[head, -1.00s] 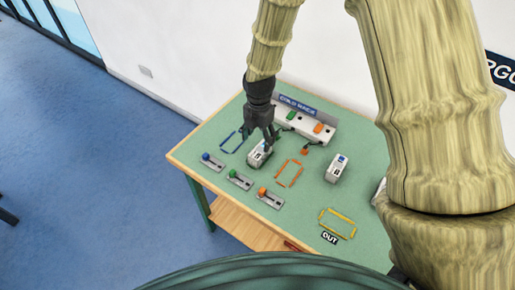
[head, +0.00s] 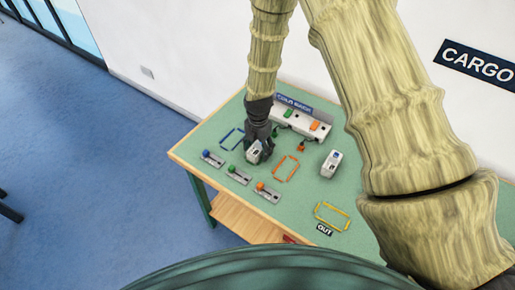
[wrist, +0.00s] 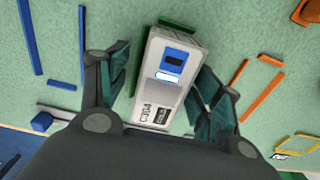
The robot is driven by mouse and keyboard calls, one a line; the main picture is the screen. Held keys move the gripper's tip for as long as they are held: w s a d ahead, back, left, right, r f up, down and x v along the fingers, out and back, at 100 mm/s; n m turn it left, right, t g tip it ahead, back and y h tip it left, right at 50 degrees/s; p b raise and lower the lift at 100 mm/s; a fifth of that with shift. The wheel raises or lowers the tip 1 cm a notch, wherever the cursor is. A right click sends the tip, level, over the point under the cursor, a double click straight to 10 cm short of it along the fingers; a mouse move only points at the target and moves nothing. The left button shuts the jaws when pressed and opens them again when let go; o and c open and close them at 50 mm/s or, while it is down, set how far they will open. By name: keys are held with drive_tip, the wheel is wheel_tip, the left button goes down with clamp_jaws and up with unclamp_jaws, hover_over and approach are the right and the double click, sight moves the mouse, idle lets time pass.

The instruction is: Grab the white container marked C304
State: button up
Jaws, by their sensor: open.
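The white container (wrist: 165,85) stands between my gripper's fingers in the wrist view. It has a blue panel on top and a dark label that appears to read C304, though the print is small. In the head view the container (head: 254,154) is partly hidden by my gripper (head: 259,144). My gripper (wrist: 165,75) is open, with a dark finger on each side of the container. A gap shows on the left; on the right the fingers are very close, and I cannot tell whether they touch. Green bars show beside the container.
A second white container (head: 331,163) stands to the right on the green table (head: 290,210). Blue (head: 231,139), orange (head: 286,168) and yellow (head: 332,216) outlines mark the tabletop. A grey unit (head: 308,125) with cables stands behind. Slider blocks (head: 238,175) line the front left.

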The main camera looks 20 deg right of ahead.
drive_tip(key=shift+s+r, duration=0.2)
drive_tip(key=shift+f, duration=0.15)
drive_tip(key=c, duration=1.2)
drive_tip(key=shift+o, duration=0.2)
drive_tip(key=shift+r, duration=0.2)
